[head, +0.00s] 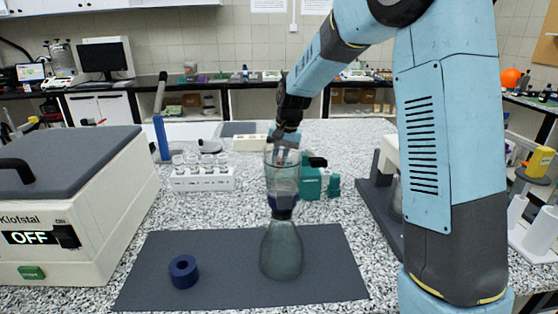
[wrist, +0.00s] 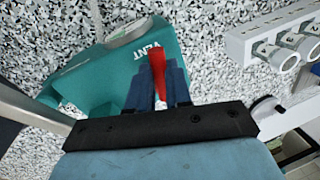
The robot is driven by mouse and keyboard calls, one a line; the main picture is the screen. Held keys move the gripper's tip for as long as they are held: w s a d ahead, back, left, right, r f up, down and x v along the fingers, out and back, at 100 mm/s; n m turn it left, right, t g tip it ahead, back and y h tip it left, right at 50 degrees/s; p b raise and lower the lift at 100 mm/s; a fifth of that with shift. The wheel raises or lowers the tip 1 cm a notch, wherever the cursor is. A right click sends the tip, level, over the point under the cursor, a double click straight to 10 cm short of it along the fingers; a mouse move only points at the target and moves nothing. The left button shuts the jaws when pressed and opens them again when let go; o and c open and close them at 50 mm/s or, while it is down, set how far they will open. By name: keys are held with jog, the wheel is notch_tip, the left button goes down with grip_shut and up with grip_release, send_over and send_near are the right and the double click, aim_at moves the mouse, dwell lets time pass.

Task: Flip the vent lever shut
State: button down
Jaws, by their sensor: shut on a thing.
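The red vent lever (wrist: 157,68) stands between the two dark fingers of my gripper (wrist: 159,88) in the wrist view. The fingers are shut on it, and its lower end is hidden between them. The lever is beside the white word VENT on a teal pump body (wrist: 110,72). In the head view the teal pump (head: 312,184) stands behind and right of the glass funnel. My gripper (head: 286,153) reaches down behind the funnel's upper rim there, and the lever cannot be made out.
A clear funnel (head: 282,178) on a flask (head: 282,252) stands on a dark mat (head: 215,262) in front of the gripper. A blue ring (head: 183,271) lies on the mat. A white vial rack (head: 203,183) is left of the pump. A large boxy machine (head: 85,215) stands far left.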

jog(key=shift+d+n, duration=0.3)
jog(key=shift+n, duration=0.8)
jog(key=c, duration=1.1)
grip_release()
jog(key=shift+o, duration=0.2)
notch_tip(320, 180, up, 13)
jog(key=d, duration=0.2)
jog(key=shift+d+r, duration=0.2)
jog(key=shift+d, duration=0.15)
